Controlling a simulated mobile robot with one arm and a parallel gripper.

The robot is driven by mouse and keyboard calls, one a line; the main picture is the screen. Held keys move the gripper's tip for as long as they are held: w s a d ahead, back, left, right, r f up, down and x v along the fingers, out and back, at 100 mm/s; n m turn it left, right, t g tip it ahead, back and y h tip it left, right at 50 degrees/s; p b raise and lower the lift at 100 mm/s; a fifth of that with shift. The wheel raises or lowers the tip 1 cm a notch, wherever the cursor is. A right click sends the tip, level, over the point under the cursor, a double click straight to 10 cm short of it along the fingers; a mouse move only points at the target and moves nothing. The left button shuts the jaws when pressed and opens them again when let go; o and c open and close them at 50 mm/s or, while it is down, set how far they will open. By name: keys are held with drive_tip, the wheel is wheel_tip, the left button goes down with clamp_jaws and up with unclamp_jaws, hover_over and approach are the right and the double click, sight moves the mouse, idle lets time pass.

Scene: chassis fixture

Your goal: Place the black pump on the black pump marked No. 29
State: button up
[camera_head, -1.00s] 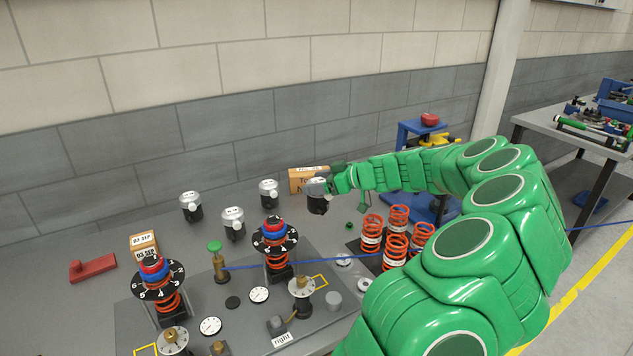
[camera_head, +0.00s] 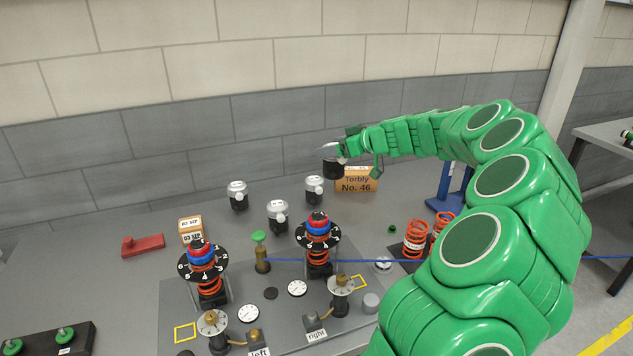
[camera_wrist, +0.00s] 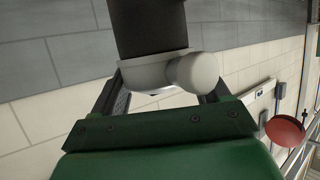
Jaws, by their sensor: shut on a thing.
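My gripper (camera_head: 330,152) is shut on a pump with a black body (camera_head: 334,169) and a silver top, held in the air near the back wall. In the wrist view the pump's black body (camera_wrist: 148,25) sticks out upward, with its silver collar and round knob between the fingers (camera_wrist: 165,78). Three similar black pumps with silver tops stand upright on the table: a left one (camera_head: 238,202), a front middle one (camera_head: 277,222) and a right one (camera_head: 314,195). Their top labels are too small to read. The held pump is above and behind the right one, apart from it.
A cardboard box marked Torbly No. 46 (camera_head: 356,181) stands close to the held pump's right. Spring fixtures (camera_head: 203,268) (camera_head: 318,240) stand in front of the pumps. A blue line (camera_head: 380,261) crosses the table. A red block (camera_head: 143,245) lies left.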

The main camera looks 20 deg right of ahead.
drive_tip(key=shift+w+f, duration=0.5)
drive_tip(key=shift+w, duration=5.2)
drive_tip(key=shift+w+d+f, duration=0.1)
drive_tip(key=shift+w+f, duration=0.75)
drive_tip(key=shift+f, duration=0.65)
drive_tip(key=shift+w+f, duration=0.9)
drive_tip(key=shift+f, duration=0.65)
drive_tip(key=shift+w+d+f, duration=0.1)
drive_tip(key=shift+w+f, duration=0.75)
drive_tip(key=shift+f, duration=0.65)
drive_tip(key=shift+f, duration=0.1)
drive_tip(key=o, duration=1.5)
drive_tip(key=shift+f, duration=0.1)
drive_tip(key=shift+s+d+r, duration=0.15)
drive_tip(key=shift+s+r, duration=0.1)
drive_tip(key=shift+r, duration=0.05)
drive_tip(key=v, duration=1.1)
